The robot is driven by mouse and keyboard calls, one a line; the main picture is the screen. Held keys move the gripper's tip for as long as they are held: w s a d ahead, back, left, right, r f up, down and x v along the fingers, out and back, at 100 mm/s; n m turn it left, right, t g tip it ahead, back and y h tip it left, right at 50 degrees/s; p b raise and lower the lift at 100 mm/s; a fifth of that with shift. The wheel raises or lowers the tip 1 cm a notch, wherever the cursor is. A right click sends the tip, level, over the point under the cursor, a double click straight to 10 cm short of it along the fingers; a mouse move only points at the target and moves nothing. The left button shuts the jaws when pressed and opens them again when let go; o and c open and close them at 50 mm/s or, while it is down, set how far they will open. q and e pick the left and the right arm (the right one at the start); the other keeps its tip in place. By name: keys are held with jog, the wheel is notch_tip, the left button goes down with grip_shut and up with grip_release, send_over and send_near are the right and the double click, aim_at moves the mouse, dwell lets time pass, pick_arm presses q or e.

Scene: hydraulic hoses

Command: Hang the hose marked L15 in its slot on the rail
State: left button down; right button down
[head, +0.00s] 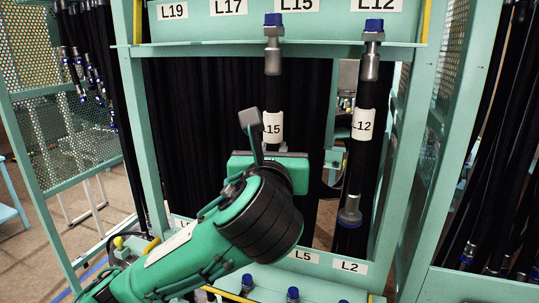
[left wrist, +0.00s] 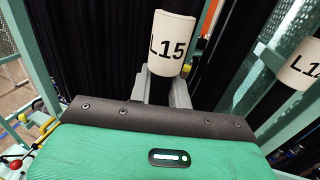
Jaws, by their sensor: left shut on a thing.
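The hose marked L15 (head: 273,95) is black with a white label, a metal fitting and a blue cap at its top. It is upright in front of the rail (head: 225,50), with its cap just below the L15 sign (head: 296,5). My left gripper (head: 271,148) is shut on it just below the label. In the left wrist view the L15 hose label (left wrist: 171,42) stands right above the grey fingers (left wrist: 165,90). Whether the fitting sits in a slot cannot be told. My right gripper is not in view.
The hose marked L12 (head: 363,110) hangs to the right, under its L12 sign. Signs L19 and L17 on the left have no hose below them. A lower rail (head: 320,262) with L5 and L2 labels holds blue-capped ends. Mesh panels (head: 60,115) flank the rack.

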pick_arm(q)
jog(key=w, duration=0.1)
jog(key=w+d, duration=0.1)
jog(key=w, duration=0.1)
jog(key=shift+w+d+f, duration=0.1)
jog(key=shift+w, duration=0.15)
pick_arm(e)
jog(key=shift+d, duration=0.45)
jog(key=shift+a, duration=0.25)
pick_arm(q)
jog(key=c, duration=1.2)
grip_release()
jog(key=shift+c, duration=0.2)
jog(key=shift+s+f, duration=0.15)
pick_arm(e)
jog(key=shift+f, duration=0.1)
